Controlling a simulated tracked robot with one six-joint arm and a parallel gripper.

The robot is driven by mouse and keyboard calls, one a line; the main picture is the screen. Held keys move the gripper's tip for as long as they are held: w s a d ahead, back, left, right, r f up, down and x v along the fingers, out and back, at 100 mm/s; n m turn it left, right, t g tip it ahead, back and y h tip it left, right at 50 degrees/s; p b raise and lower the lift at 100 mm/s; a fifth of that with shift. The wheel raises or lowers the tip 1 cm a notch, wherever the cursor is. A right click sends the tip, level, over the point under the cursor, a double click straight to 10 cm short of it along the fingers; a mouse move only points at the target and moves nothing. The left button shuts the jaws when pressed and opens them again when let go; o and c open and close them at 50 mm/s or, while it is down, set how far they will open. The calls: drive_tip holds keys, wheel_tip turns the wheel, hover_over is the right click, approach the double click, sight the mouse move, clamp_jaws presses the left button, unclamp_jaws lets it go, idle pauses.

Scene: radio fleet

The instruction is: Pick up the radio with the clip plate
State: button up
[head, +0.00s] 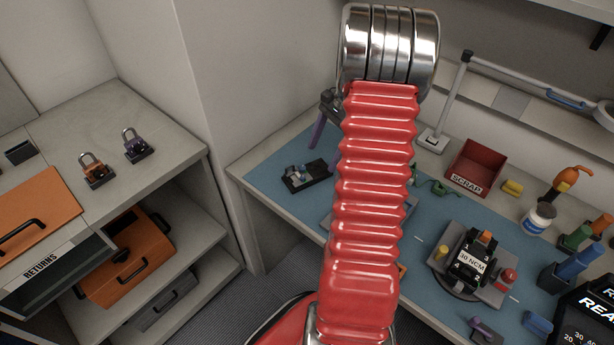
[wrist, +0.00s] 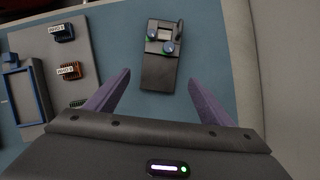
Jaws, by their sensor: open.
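A dark radio (wrist: 159,70) lies on the blue mat in the wrist view, with two round blue-grey knobs, a light square panel and a short stub at its far end. It also shows in the head view (head: 306,176), near the mat's left end. Whether it carries a clip plate is unclear. My gripper (wrist: 160,77) is open, its two purple fingers apart on either side of the radio's near end in the picture. Nothing is between them in contact. In the head view my gripper (head: 318,131) is partly hidden by my red arm.
In the wrist view a grey board (wrist: 90,80) with labelled small parts lies left of the radio. A red SCRAP bin (head: 480,165), a 30 NCM fixture (head: 472,262) and several tools stand to the right. A wall borders the bench on the left.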

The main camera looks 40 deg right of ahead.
sight(316, 169)
drive_tip(key=shift+x, duration=2.55)
drive_tip(key=shift+s, duration=0.1)
drive_tip(key=shift+c, duration=0.6)
drive_tip(key=c, duration=1.2)
